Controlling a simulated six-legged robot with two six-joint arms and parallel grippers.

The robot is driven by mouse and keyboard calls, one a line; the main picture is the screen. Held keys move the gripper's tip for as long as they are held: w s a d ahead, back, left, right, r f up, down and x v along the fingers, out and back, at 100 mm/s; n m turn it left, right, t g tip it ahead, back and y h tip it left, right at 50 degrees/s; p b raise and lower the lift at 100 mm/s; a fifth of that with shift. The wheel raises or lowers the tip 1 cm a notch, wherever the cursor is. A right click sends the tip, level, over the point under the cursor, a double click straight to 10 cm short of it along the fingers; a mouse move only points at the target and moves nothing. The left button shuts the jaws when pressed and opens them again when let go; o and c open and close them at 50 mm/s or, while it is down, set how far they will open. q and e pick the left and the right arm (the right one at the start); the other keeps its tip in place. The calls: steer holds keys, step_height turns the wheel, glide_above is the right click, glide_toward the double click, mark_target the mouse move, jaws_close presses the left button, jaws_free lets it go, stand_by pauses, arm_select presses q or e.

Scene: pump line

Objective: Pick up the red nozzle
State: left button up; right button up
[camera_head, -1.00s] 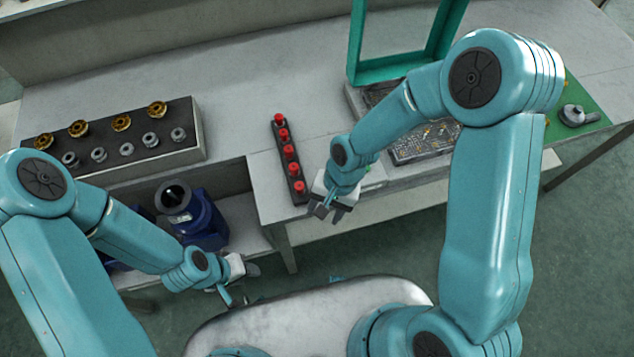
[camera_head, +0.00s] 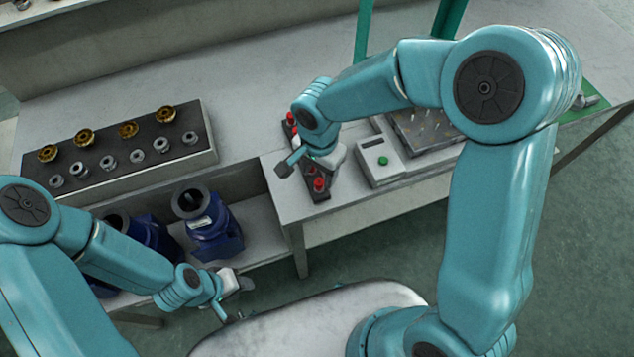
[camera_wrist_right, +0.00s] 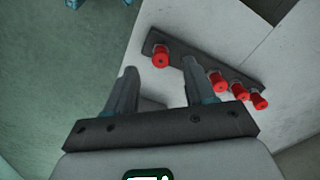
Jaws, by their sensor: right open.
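Several red nozzles stand in a row on a narrow dark strip (camera_wrist_right: 182,60) at the front of the bench. In the right wrist view, the end red nozzle (camera_wrist_right: 161,58) lies between the lines of my open, empty fingers (camera_wrist_right: 160,72), apart from both. Other red nozzles (camera_wrist_right: 217,82) stand just right of the right-hand finger. In the head view, my right gripper (camera_head: 299,172) is over the strip and hides some of the row; a front red nozzle (camera_head: 319,184) shows beside it. My left gripper (camera_head: 236,292) hangs low, away from the nozzles; its opening is unclear.
A block (camera_head: 205,142) with brass and grey fittings sits left on the bench. Blue pumps (camera_head: 212,228) stand on the lower shelf. A grey box with a green button (camera_head: 382,162) and a tray of small parts (camera_head: 428,128) are right of the strip.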

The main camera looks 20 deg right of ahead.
mark_target(319, 181)
step_height(319, 181, down, 5)
steer(key=shift+w+d+f+p, duration=0.1)
steer(key=shift+d+p, duration=0.05)
steer(key=shift+p, duration=0.45)
steer(key=shift+f, duration=0.1)
steer(key=shift+c, duration=0.3)
steer(key=c, duration=0.6)
jaws_close()
